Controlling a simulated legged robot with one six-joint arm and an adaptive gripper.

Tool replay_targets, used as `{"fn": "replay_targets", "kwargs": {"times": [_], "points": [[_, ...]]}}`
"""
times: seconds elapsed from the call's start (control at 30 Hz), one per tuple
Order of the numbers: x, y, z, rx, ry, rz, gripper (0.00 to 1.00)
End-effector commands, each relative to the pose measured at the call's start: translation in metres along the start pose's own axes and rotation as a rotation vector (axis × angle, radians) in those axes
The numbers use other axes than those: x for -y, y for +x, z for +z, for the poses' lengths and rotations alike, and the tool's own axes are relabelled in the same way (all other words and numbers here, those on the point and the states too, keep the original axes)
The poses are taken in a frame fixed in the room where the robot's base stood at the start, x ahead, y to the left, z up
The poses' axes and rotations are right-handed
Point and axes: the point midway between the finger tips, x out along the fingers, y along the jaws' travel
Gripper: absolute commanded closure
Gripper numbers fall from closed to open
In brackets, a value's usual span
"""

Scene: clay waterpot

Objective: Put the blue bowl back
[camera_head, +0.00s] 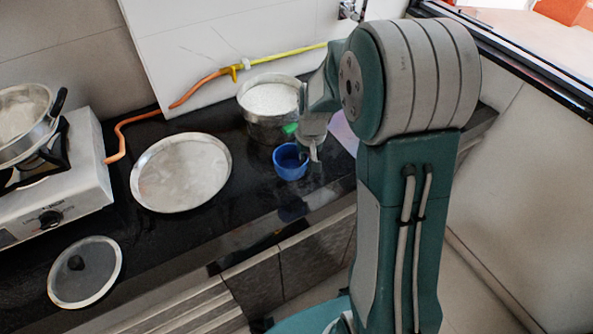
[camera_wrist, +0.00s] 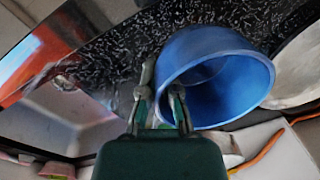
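The blue bowl (camera_head: 291,163) stands on the black counter, near its front edge and in front of the metal pot. My gripper (camera_head: 314,152) is at the bowl's right side in the head view, partly hidden by my arm. In the wrist view the blue bowl (camera_wrist: 225,60) is large and close, with its opening facing the camera. My gripper (camera_wrist: 162,90) has its two fingers apart at the bowl's left rim. The right finger overlaps the bowl and the left finger is outside it.
A metal pot (camera_head: 270,130) with white contents stands behind the bowl. A round metal tray (camera_head: 181,173) lies to the left, with a glass lid (camera_head: 85,272) nearer the front. A white stove (camera_head: 75,185) with a pan is at far left. An orange hose (camera_head: 195,88) runs along the wall.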

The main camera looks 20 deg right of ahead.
Motion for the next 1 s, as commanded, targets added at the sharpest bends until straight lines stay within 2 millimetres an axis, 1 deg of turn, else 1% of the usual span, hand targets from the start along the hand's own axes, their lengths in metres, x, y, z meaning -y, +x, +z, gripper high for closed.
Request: {"fn": "replay_targets", "kwargs": {"times": [0.03,0.1,0.23,0.37,0.47,0.6,0.63,0.7,0.87,1.0], "points": [[0.002,0.011,-0.006,0.004,0.0,0.0,1.0],[0.002,0.022,-0.015,0.005,0.001,-0.004,1.0],[0.001,0.038,-0.028,0.003,0.003,-0.009,1.0],[0.003,0.045,-0.034,0.003,0.003,-0.01,1.0],[0.007,0.053,-0.038,0.003,0.002,-0.007,1.0],[0.009,0.075,-0.035,0.004,0.002,-0.002,1.0],[0.01,0.078,-0.035,0.003,0.002,-0.002,1.0],[0.01,0.081,-0.035,0.0,0.002,-0.001,1.0],[0.007,0.08,-0.036,0.0,0.002,-0.004,1.0],[0.004,0.083,-0.037,0.002,0.004,-0.008,1.0]]}}
